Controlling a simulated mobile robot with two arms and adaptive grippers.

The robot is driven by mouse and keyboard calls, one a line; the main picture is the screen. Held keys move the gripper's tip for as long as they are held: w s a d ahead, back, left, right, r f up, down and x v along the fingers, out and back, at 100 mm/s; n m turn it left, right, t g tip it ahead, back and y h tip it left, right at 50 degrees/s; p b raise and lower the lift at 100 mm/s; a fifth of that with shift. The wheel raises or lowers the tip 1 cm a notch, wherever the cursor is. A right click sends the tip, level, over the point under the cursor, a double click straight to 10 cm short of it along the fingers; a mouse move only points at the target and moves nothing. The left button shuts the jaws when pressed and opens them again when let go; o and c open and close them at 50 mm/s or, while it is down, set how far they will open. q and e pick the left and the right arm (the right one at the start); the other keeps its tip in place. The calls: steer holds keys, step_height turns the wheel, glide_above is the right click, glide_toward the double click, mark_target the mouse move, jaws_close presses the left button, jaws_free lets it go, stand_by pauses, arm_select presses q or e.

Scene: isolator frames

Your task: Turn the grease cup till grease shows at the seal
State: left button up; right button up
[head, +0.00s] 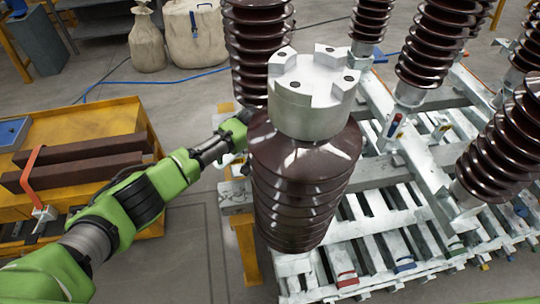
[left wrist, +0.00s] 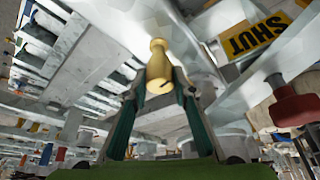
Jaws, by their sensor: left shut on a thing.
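The brass-coloured grease cup (left wrist: 159,66) shows in the middle of the left wrist view, below a pale metal part. My left gripper (left wrist: 160,86) is shut on the grease cup, with one finger on each side of it. In the head view my left arm reaches in from the left, and its gripper (head: 241,118) goes behind the large brown insulator (head: 304,165), which hides the fingertips and the cup. I cannot make out the seal or any grease. My right gripper is in neither view.
Several brown ribbed insulators stand on a pale metal frame (head: 400,165) at the right. A yellow bench (head: 90,125) with dark bars stands at the left. Bare floor (head: 185,240) lies between bench and frame.

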arm_select(q)
steer(key=shift+m+g+h+b, duration=0.4)
steer(key=shift+m+h+b, duration=0.3)
steer(key=shift+m, duration=1.2)
steer(key=o, duration=1.1)
steer(key=shift+r, duration=0.15)
steer(key=v, duration=1.1)
steer(key=shift+a+r, duration=0.1)
steer(key=shift+r, duration=0.25)
